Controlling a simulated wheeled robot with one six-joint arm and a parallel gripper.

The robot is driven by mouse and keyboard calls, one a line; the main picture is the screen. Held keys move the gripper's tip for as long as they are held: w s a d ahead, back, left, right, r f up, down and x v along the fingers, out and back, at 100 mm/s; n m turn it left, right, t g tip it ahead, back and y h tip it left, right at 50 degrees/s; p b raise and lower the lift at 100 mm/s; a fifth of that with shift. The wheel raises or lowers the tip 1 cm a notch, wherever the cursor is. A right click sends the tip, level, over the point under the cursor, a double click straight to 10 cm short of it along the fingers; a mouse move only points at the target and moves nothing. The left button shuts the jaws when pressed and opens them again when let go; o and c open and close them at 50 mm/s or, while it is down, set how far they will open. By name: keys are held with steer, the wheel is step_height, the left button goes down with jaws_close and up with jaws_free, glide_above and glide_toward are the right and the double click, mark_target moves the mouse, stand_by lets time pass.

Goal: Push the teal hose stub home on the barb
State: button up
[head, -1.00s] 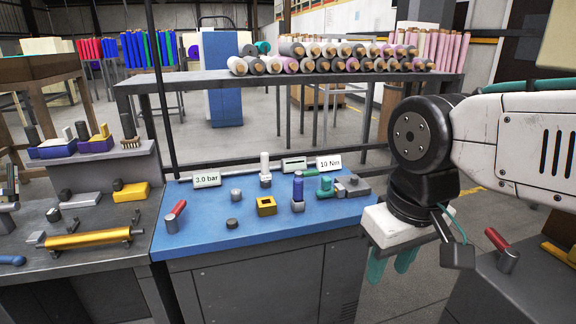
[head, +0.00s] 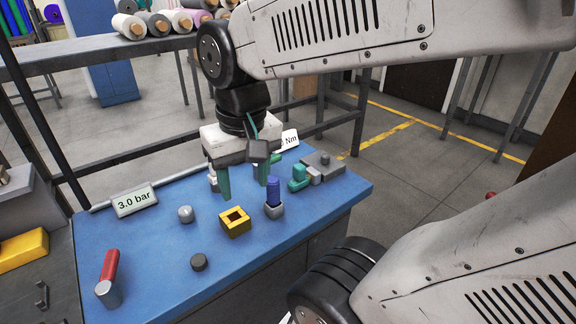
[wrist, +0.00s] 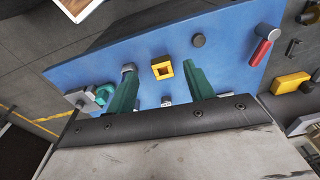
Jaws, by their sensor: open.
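The teal hose stub (head: 299,178) is an L-shaped teal piece at the bench's far right, against a grey fitting block (head: 322,165). The barb itself is not distinct, and I cannot tell how far the stub sits on it. In the wrist view the teal stub (wrist: 104,93) shows at the left, just left of one finger, with the grey block (wrist: 80,98) beyond it. My gripper (head: 247,187) hangs over the rear of the blue bench, left of the stub, fingers down. Its two teal fingers are apart and empty in the wrist view (wrist: 162,88).
A blue cylinder (head: 273,191) stands in a grey holder close to my right finger. A yellow square block (head: 234,222), a grey knob (head: 185,214), a dark puck (head: 198,262) and a red-handled tool (head: 109,268) occupy the blue bench (head: 150,260). A "3.0 bar" sign (head: 135,200) stands behind.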

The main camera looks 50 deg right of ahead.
steer(key=w+d+f+m, duration=0.3)
steer(key=w+d+m, duration=0.55)
steer(key=d, duration=0.35)
steer(key=m+g, duration=0.1)
steer(key=m, duration=0.8)
glide_above(299, 165)
step_height(299, 165, down, 7)
steer(key=shift+s+r, duration=0.1)
steer(key=shift+n, duration=0.25)
step_height(299, 165, down, 7)
steer(key=shift+f, duration=0.1)
